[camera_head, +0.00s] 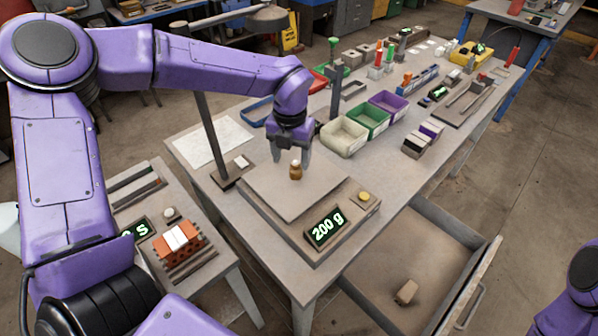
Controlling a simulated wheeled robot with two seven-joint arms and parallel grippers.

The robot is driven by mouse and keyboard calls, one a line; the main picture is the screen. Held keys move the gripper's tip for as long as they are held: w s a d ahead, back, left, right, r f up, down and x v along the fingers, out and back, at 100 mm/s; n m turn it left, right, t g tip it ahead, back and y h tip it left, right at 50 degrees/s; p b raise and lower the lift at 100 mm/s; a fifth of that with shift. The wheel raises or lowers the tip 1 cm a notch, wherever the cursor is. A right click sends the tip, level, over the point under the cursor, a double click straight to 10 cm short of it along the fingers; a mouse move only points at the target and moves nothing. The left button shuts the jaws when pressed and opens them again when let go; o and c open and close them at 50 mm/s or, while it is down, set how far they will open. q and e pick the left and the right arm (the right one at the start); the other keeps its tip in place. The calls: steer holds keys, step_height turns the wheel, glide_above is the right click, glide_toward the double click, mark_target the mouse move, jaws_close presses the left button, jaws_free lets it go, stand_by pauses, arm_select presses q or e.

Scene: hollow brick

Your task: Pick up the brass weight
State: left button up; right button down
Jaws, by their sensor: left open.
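The brass weight (295,173) is small and brown with a pale knob on top. It stands upright on the flat plate of the scale (270,190). The scale's display (325,227) reads 200 g in green. My left gripper (290,154) points down just above and behind the weight, with its fingers apart. The weight's top shows close to the fingertips; I cannot tell whether it is between them. My right gripper is out of view.
An open drawer (445,240) with a small block (406,292) juts from the table's front. Cream (343,137), green (367,121) and purple (389,106) bins stand behind the scale. A post (212,140) stands left of it. A side table holds an orange brick (180,243).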

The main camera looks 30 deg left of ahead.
mark_target(295, 164)
arm_select(q)
steer(key=f, duration=0.1)
steer(key=f+p, duration=0.1)
steer(key=f, duration=0.3)
steer(key=shift+w+d, duration=0.3)
steer(key=shift+w, duration=0.1)
steer(key=shift+r, duration=0.1)
jaws_close()
